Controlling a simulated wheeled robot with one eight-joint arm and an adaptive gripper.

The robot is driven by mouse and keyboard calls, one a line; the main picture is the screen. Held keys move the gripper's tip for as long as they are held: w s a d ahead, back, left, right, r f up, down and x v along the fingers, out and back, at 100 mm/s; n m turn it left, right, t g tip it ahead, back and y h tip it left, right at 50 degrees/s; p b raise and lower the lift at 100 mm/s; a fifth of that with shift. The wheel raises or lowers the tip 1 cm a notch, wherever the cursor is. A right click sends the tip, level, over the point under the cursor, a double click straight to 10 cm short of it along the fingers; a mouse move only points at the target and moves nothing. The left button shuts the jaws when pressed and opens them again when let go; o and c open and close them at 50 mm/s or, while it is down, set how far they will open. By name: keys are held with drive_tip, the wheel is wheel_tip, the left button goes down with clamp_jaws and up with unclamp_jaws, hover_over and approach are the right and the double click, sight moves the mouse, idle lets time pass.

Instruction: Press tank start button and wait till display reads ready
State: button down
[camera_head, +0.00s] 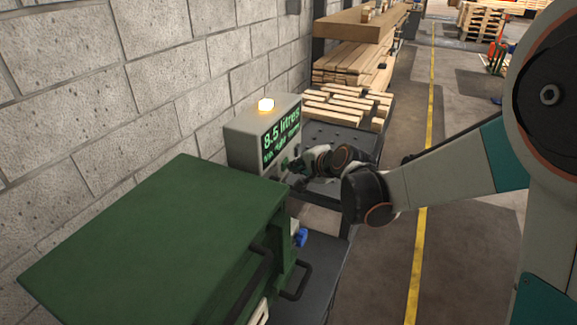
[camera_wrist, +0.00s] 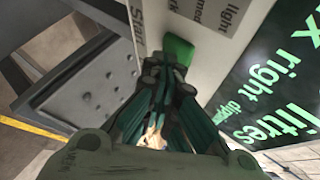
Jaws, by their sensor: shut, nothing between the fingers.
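A grey control box (camera_head: 248,146) stands by the wall. Its dark display (camera_head: 281,136) reads "8.5 litres" in green, with a smaller line below that I cannot read fully. The display also shows at the right of the wrist view (camera_wrist: 268,82). A green button (camera_wrist: 178,49) is on the panel beside partly hidden "Start" lettering. My gripper (camera_wrist: 166,72) is shut and empty, its fingertips at the button's lower edge; I cannot tell whether they touch. In the head view my gripper (camera_head: 296,172) is at the panel's lower front.
A large green cabinet (camera_head: 150,240) with dark handles fills the front left. A dark table (camera_head: 325,135) with wooden slats stands behind the box, with stacked timber (camera_head: 350,65) beyond. A block wall runs along the left. Open floor with a yellow line (camera_head: 423,220) lies right.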

drive_tip(key=shift+d, duration=0.1)
drive_tip(key=shift+s+d, duration=0.35)
drive_tip(key=shift+d, duration=0.4)
drive_tip(key=d, duration=0.1)
drive_tip(key=s+d, duration=0.1)
drive_tip(key=d, duration=0.2)
drive_tip(key=shift+s+d, duration=0.35)
idle(0.6)
